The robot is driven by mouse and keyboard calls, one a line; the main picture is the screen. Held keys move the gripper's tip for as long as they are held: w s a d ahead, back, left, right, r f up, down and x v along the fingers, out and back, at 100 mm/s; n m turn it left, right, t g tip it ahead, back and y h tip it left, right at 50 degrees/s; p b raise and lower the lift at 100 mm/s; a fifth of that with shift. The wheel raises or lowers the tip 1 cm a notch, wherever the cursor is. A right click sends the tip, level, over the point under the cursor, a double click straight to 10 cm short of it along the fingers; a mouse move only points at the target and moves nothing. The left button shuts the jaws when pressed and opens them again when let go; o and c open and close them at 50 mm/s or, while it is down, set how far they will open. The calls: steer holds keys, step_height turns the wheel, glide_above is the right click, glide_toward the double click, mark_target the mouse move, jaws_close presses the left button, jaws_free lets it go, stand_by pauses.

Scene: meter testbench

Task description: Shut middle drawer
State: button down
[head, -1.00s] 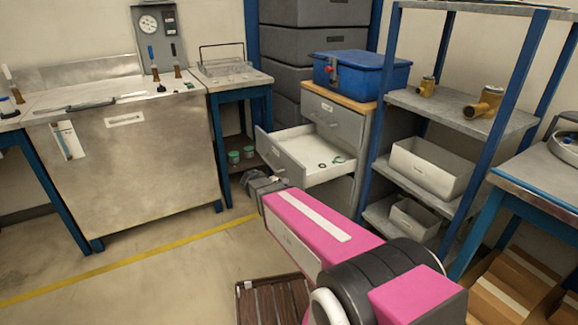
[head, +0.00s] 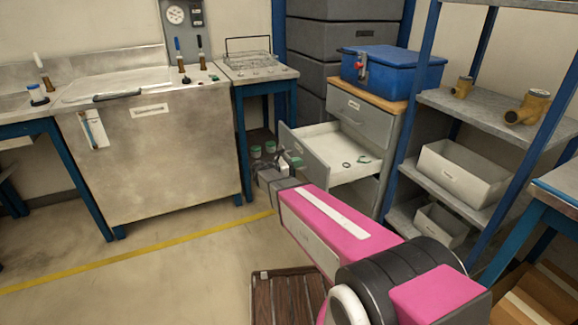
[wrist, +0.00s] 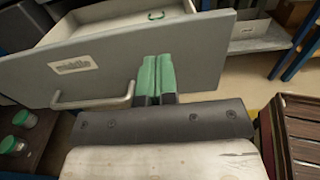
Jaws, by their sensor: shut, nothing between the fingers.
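The middle drawer (head: 306,154) of the grey cabinet is pulled out, with its white inside showing. A few small rings (head: 347,165) lie in it. In the wrist view its grey front panel (wrist: 200,57) fills the upper part, with a label and a bar handle (wrist: 93,104) at lower left. My gripper (wrist: 157,64) is shut and empty. Its green fingertips are in front of the panel, right of the handle; I cannot tell whether they touch it. In the head view my gripper (head: 290,165) is at the drawer front, partly hidden behind my pink arm.
A blue box (head: 392,70) sits on the cabinet's wooden top (head: 365,88). A shelf rack with white bins (head: 463,172) stands close on the right. Green-lidded jars (head: 262,149) are under the left table. A brown slatted crate (head: 285,299) is on the floor below my arm.

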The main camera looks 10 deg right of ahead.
mark_target(316, 158)
steer(key=x, duration=0.6)
steer(key=shift+w+d, duration=0.1)
steer(key=shift+d, duration=0.25)
steer(key=x, duration=2.7)
steer(key=shift+d, duration=0.3)
steer(key=shift+a+f, duration=0.1)
steer(key=shift+f, duration=0.05)
